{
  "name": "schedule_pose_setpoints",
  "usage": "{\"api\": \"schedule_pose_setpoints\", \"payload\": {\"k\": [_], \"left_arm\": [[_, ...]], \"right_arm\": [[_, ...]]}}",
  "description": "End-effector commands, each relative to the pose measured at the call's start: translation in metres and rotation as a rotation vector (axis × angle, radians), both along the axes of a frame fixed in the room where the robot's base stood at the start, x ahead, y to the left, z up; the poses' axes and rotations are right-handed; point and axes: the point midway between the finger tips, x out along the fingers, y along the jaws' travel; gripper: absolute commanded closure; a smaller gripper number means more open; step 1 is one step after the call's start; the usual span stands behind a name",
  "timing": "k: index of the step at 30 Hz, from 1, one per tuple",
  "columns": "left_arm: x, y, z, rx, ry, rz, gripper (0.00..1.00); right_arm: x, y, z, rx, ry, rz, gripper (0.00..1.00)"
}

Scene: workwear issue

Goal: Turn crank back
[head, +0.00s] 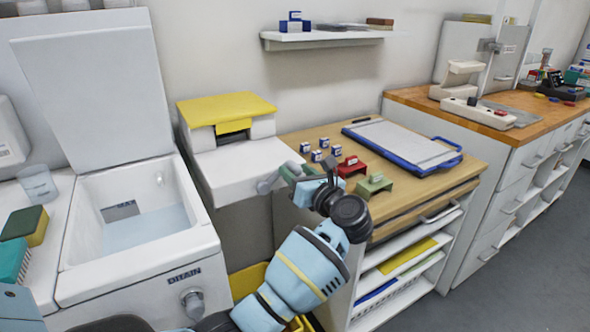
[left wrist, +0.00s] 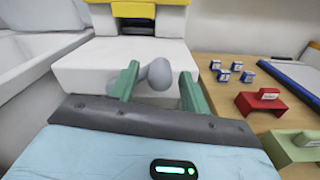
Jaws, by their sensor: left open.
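A grey crank (head: 268,184) sticks out from the front of the white machine with a yellow top (head: 228,108). In the left wrist view its rounded grey knob (left wrist: 159,73) shows between my green fingers, with part of its arm to the left. My left gripper (head: 288,172) is open at the crank, with one finger on each side of the knob in the wrist view (left wrist: 159,86). I cannot tell whether a finger touches it. My right gripper is not in view.
A wooden counter (head: 408,198) to the right holds several small blue-and-white boxes (head: 317,156), a red block (head: 351,167), a green block (head: 374,184) and a blue clipboard (head: 405,146). A white sink (head: 190,222) with its lid up stands at the left.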

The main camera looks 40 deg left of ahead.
Motion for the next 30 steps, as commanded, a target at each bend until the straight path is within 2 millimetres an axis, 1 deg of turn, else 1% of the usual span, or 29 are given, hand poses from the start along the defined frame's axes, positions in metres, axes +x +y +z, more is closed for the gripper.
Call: {"api": "schedule_pose_setpoints", "payload": {"k": [1,6,13,14,24,30], "left_arm": [[0.0019,0.0049,0.0008,0.001,0.0,0.001,0.53],[0.0048,0.0124,0.0,0.0,0.0,0.0,0.53],[0.005,0.0128,-0.0003,0.0,0.0,-0.001,0.53],[0.0051,0.0127,-0.0003,0.0,0.0,-0.001,0.55],[0.0053,0.0121,-0.0009,-0.001,0.001,-0.003,0.99],[0.0057,0.0121,-0.0015,-0.004,-0.001,-0.006,1.0]], "right_arm": [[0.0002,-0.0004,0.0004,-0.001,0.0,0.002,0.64],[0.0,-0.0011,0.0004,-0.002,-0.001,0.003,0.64],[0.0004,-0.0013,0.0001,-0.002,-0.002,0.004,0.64],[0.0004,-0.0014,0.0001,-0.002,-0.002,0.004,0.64],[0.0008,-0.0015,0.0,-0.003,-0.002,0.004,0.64],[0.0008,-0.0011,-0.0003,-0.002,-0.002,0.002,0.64]]}}
